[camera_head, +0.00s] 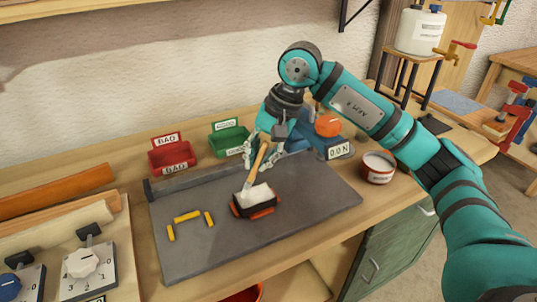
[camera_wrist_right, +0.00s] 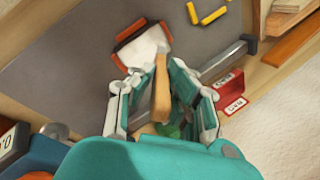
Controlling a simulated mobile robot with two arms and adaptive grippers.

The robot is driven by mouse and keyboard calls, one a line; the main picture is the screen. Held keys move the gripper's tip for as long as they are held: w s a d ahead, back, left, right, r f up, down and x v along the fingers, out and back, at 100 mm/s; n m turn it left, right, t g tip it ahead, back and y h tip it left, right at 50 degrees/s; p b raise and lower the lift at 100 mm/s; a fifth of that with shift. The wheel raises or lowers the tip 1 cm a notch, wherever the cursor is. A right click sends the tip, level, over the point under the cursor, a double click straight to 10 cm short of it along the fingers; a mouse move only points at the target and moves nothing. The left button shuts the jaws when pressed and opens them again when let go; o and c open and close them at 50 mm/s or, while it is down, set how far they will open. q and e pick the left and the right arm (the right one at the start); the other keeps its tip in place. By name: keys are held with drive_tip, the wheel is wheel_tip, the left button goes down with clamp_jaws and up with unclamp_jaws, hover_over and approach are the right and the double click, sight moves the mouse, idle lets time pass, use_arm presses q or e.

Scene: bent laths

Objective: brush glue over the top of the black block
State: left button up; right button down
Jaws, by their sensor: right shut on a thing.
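My right gripper (camera_head: 265,150) is shut on the wooden handle of a brush (camera_head: 259,160); it also shows in the wrist view (camera_wrist_right: 157,80), with the handle (camera_wrist_right: 160,92) between its fingers. The brush slants down, its lower end at the top of the black block (camera_head: 239,211). The block lies on the grey mat and has orange strips along its edges. White covers much of the block's top; I cannot clearly tell glue from bristles there. A round tin (camera_head: 378,168) with white contents stands right of the mat. My left gripper is not in view.
The grey mat (camera_head: 320,195) has free room right of the block. Several yellow strips (camera_head: 187,216) lie on its left. A red bin (camera_head: 172,158) and a green bin (camera_head: 229,138) stand behind. A blue device with an orange knob (camera_head: 328,125) stands close behind my gripper.

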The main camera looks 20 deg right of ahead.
drive_tip(key=shift+a, duration=0.85)
drive_tip(key=d+b, duration=0.1)
drive_tip(key=d, duration=0.6)
drive_tip(key=shift+w+d+b, duration=0.15)
drive_tip(key=shift+d+b, duration=0.2)
drive_tip(key=shift+d, duration=0.05)
drive_tip(key=shift+r, duration=0.1)
drive_tip(key=shift+r+p, duration=2.2)
drive_tip(key=shift+r, duration=0.7)
wheel_tip(320, 180, up, 3)
drive_tip(key=shift+p, duration=1.1)
